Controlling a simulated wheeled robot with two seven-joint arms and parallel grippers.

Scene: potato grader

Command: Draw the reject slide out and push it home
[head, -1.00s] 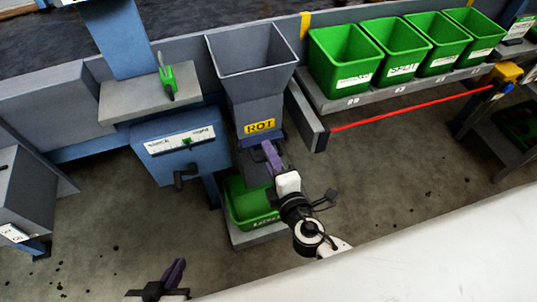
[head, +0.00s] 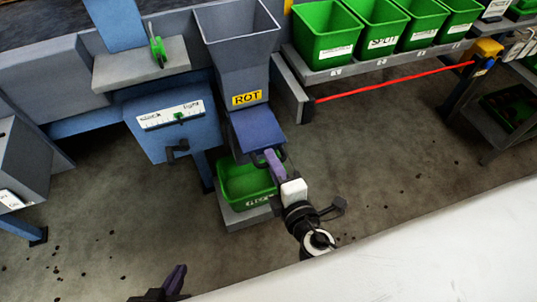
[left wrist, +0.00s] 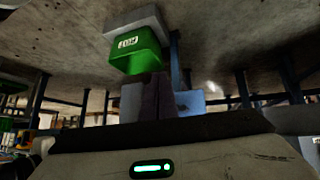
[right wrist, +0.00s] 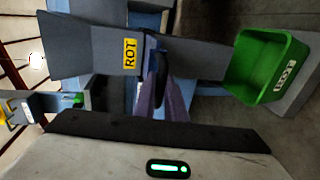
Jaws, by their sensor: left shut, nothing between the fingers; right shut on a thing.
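The reject slide (head: 256,130) is a flat blue plate standing out from the front of the grey hopper chute with the yellow ROT label (head: 247,98). My right gripper (head: 272,160) is shut on the slide's dark handle, which shows between the purple fingers in the right wrist view (right wrist: 162,62). The fingers hide part of the handle. My left gripper (head: 174,281) is shut and empty at the bottom of the head view, well away from the slide. Its closed fingers also show in the left wrist view (left wrist: 151,95).
A green bin (head: 246,184) stands on a low grey ledge below the chute. A blue box with a scale and crank (head: 178,130) is left of it. Several green bins stand on a shelf at upper right, with a red bar (head: 400,82) below.

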